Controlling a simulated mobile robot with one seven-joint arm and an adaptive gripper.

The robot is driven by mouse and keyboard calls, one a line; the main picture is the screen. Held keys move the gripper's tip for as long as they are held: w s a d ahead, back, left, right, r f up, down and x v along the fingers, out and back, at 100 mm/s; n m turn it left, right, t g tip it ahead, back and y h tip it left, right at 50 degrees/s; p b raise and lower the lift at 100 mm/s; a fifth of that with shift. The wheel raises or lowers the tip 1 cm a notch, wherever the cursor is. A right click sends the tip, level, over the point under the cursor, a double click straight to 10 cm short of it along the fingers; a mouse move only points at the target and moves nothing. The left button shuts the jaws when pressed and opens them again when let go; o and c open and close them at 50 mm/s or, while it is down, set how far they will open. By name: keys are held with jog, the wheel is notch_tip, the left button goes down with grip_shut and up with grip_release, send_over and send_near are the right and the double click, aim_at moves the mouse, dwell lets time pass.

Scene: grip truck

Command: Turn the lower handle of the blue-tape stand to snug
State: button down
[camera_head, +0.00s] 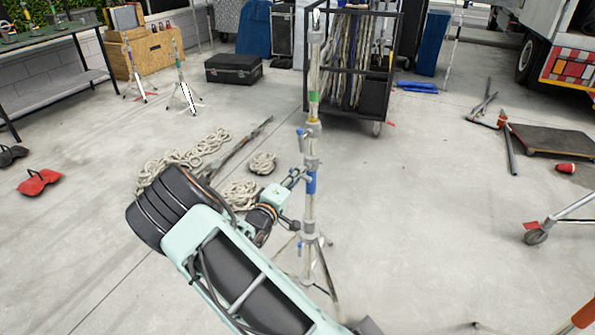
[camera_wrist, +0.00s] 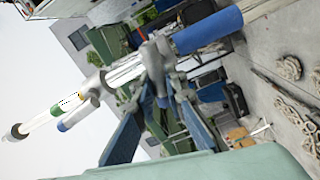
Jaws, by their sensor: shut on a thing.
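The blue-tape stand (camera_head: 311,205) is upright in the middle of the head view, a pale pole on tripod legs with a blue band. An upper collar with a blue-tipped handle (camera_head: 300,132) sits above; it also shows in the wrist view (camera_wrist: 66,123). The lower handle (camera_wrist: 162,98) hangs from the collar next to the blue tape (camera_wrist: 207,32). My gripper (camera_head: 296,178) is at the pole's left side, level with this collar. In the wrist view its fingers (camera_wrist: 166,92) are closed around the lower handle. The fingers partly hide the handle, and its tightness cannot be told.
Coiled ropes (camera_head: 240,194) lie on the floor left of the stand. A black wheeled rack (camera_head: 345,75) with hanging cables stands behind it. A black case (camera_head: 233,69) is farther back left. The floor right of the pole is mostly clear.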

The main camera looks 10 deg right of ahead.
jog(key=shift+f+n+p, duration=0.15)
jog(key=shift+n+p, duration=0.15)
jog(key=shift+n, duration=0.8)
jog(key=c, duration=1.9)
grip_release()
jog(key=shift+c, duration=0.2)
jog(key=v, duration=1.2)
